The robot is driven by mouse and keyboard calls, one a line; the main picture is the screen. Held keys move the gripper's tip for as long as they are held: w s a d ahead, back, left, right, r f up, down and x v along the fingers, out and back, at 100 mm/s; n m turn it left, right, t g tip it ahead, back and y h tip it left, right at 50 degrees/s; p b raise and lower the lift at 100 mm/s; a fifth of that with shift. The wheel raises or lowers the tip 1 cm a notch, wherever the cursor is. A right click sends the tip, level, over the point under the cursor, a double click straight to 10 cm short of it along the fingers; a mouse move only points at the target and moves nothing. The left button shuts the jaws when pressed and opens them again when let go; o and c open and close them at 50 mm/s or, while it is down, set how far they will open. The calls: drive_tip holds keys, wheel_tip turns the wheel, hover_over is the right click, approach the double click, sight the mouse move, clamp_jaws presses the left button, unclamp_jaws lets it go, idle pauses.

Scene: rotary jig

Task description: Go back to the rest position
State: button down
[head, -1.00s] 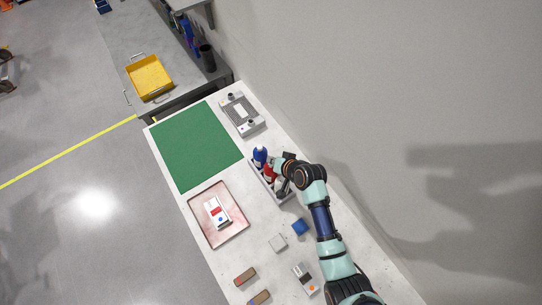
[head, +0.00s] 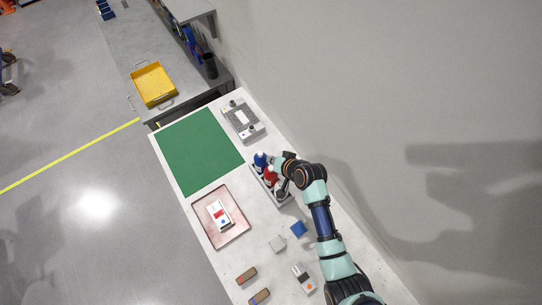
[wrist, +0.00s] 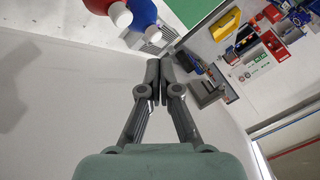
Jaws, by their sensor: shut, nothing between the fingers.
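My gripper is shut and empty in the wrist view (wrist: 160,68), its two dark fingertips together. In the head view its fingers cannot be made out clearly. My wrist is close beside a grey caddy (head: 286,201) that holds a blue bottle (head: 260,160) and a red bottle (head: 270,177). My arm partly hides the caddy. The wrist view shows the red bottle (wrist: 85,15) and the blue bottle (wrist: 140,14) with white ends, left of the fingers and apart from them.
A grey jig (head: 242,119) and green mat (head: 200,150) occupy the table's far end. A pink-rimmed tray (head: 232,239) holds a white box. A wall stands right; a yellow tray (head: 153,84) is beyond.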

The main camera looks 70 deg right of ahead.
idle(0.4)
drive_tip(key=w+a+r+n+t+y, duration=0.2)
drive_tip(key=w+a+r+n, duration=0.6)
drive_tip(key=w+a+r, duration=0.55)
drive_tip(key=s+a+r+n+t+y, duration=0.1)
drive_tip(key=a+r+n, duration=0.2)
drive_tip(key=a+r, duration=0.5)
drive_tip(key=s+a+r+n+t+y, duration=0.1)
drive_tip(key=a+r+n, duration=0.3)
drive_tip(key=a+r, duration=0.5)
drive_tip(key=a, duration=0.7)
drive_tip(key=shift+s+a+t+y, duration=0.25)
drive_tip(key=shift+s+t+y, duration=0.05)
drive_tip(key=shift+s+t, duration=0.1)
